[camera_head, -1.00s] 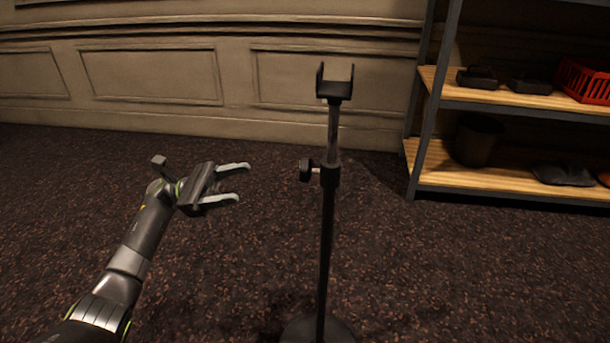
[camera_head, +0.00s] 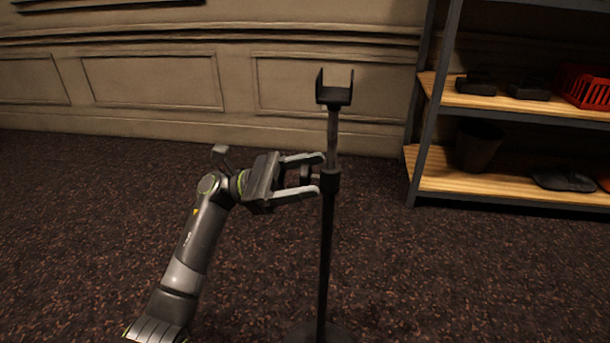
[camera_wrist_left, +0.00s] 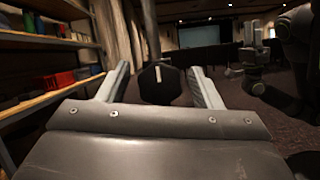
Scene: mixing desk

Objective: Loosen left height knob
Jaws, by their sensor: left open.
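The height knob (camera_head: 306,174) is a small black knob on the left side of the collar (camera_head: 330,180) of a dark upright stand. My left gripper (camera_head: 318,174) is open, with one finger above the knob and one below it in the head view. In the left wrist view the black knob (camera_wrist_left: 160,83) sits between the two open fingers (camera_wrist_left: 160,88), with gaps on both sides. The stand's pole (camera_head: 326,250) rises to a U-shaped cradle (camera_head: 335,95) on top. My right gripper is not in the head view.
A metal-framed shelf with wooden boards (camera_head: 480,187) stands at the right, holding a red basket (camera_head: 585,87) and a dark bin (camera_head: 477,146). The stand's round base (camera_head: 322,333) rests on dark carpet. The carpet around the stand is clear.

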